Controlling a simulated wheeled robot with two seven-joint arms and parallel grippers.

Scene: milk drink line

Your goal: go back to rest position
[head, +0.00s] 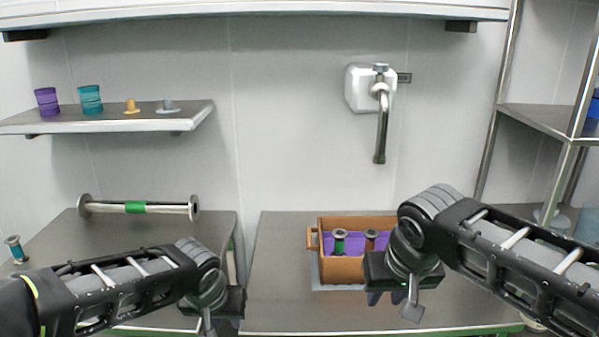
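My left gripper (215,316) hangs at the bottom edge, in front of the gap between the two tables. Its fingertips are cut off or hidden, so its opening does not show. My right gripper (386,298) points down over the right table, just right of and in front of a brown crate (343,268). The crate holds purple cups (358,243) and green-banded metal pieces (339,241). My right gripper and arm hide the crate's right part.
A metal bar with a green band (136,207) lies on the left table (60,235). A small teal-topped piece (15,249) stands at its left edge. A wall shelf (150,124) holds purple and teal cups and two small parts. A tap (381,115) juts from the wall. A rack (545,120) stands right.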

